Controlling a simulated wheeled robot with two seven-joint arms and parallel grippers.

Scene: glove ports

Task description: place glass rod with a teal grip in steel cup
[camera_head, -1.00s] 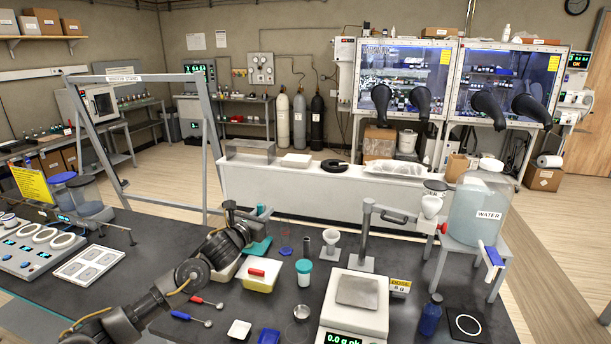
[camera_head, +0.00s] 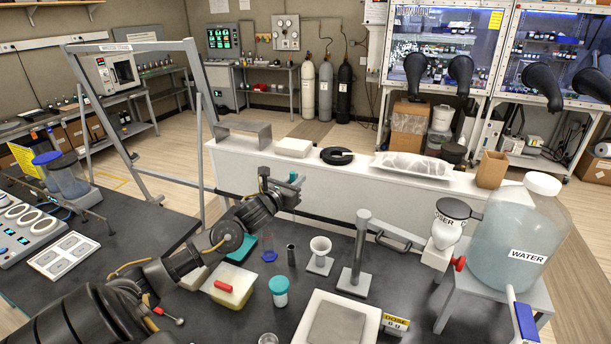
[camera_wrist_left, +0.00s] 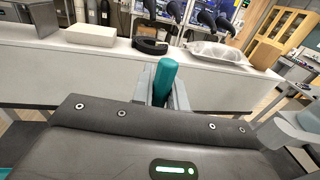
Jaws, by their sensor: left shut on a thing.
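My left gripper (camera_head: 291,190) is shut on the teal grip of the glass rod (camera_head: 292,177), held up over the far edge of the dark bench. In the left wrist view the teal grip (camera_wrist_left: 165,80) stands upright between the fingers (camera_wrist_left: 165,98). The clear glass part of the rod cannot be made out. A small round steel cup (camera_head: 268,339) shows at the bottom edge of the head view, partly cut off, nearer to me than the gripper and well apart from it. My right gripper is not in view.
On the bench (camera_head: 140,235) are a dark upright tube (camera_head: 291,256), a white funnel (camera_head: 320,248), a teal-lidded jar (camera_head: 279,291), a yellow-white box (camera_head: 230,287), a grey post (camera_head: 359,250) and a balance (camera_head: 335,327). A water jug (camera_head: 520,235) stands at right.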

